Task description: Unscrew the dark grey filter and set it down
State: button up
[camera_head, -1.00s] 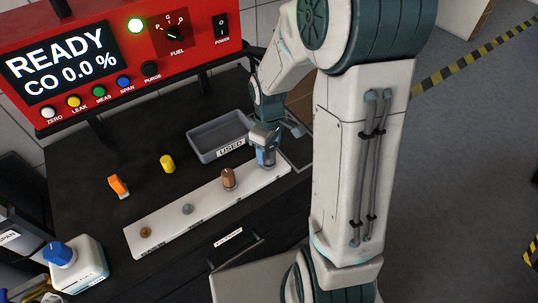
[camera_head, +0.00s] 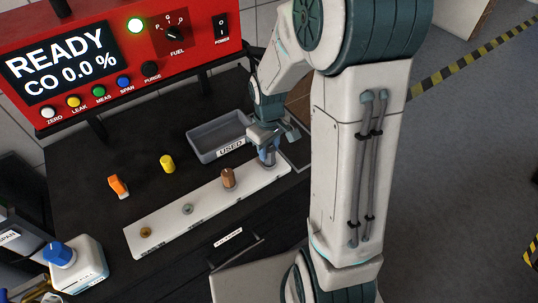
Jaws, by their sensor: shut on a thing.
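A white strip (camera_head: 210,206) on the black bench top carries a row of fittings. My gripper (camera_head: 267,148) points down over the strip's right end, shut on a dark grey part there, which looks like the dark grey filter. The fingers hide most of it. A bluish piece (camera_head: 269,158) shows just below the fingers, at the strip. I cannot tell whether the filter is still seated. A grey tray labelled USED (camera_head: 206,157) sits just behind and left of my gripper and looks empty.
Along the strip stand a brown knob (camera_head: 228,178), a small grey-green fitting (camera_head: 187,209) and a brass one (camera_head: 145,232). Behind them are a yellow piece (camera_head: 167,164) and an orange piece (camera_head: 118,186). A red analyser (camera_head: 130,80) stands at the back; a blue-capped bottle (camera_head: 77,263) is at lower left.

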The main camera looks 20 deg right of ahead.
aim_at(269, 148)
jog(key=n, duration=0.3)
jog(key=shift+r+p, duration=0.9)
jog(key=shift+r, duration=0.2)
dwell(1.2)
jog(key=shift+r+p, duration=0.4)
jog(key=shift+r, duration=0.1)
jog(key=shift+d+f, duration=0.1)
jog(key=shift+f, duration=0.05)
